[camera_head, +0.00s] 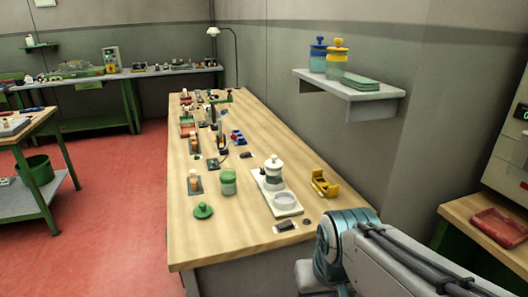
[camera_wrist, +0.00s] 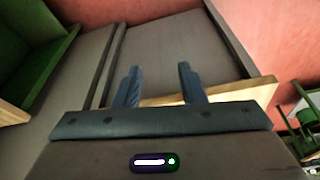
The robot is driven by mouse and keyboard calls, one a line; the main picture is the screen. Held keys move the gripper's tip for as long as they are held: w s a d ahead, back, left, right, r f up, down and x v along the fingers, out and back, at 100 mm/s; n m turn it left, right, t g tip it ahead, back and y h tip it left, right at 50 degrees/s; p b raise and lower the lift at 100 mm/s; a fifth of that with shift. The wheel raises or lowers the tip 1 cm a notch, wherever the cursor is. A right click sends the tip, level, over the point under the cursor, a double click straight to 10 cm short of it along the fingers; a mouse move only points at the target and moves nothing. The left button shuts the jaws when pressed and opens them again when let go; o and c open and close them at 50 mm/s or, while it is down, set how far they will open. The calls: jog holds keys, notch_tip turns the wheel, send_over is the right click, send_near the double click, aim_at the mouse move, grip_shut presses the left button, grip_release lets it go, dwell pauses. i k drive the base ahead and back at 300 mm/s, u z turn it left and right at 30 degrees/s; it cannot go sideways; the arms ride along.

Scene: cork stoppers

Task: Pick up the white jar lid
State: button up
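The white jar (camera_head: 273,177) stands on a pale tray (camera_head: 264,196) on the wooden workbench (camera_head: 235,240). Its white lid (camera_head: 273,161), with a knob on top, appears to sit on the jar. A round white dish or ring (camera_head: 286,199) is nearer on the same tray; I cannot tell which it is. My gripper (camera_wrist: 159,68) is open and empty in the wrist view, its two fingers apart. There it faces grey panels, a strip of wood and the red floor, with no lid in sight. In the head view my arm is at the lower right and the gripper is hidden.
A green jar (camera_head: 228,184) and a loose green lid (camera_head: 203,211) are left of the tray. A yellow holder (camera_head: 324,184) is on its right. Several small items line the bench farther back. A wall shelf (camera_head: 350,88) with blue and yellow jars overhangs the right side.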

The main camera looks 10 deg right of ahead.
aim_at(274, 163)
jog(key=i, duration=1.15)
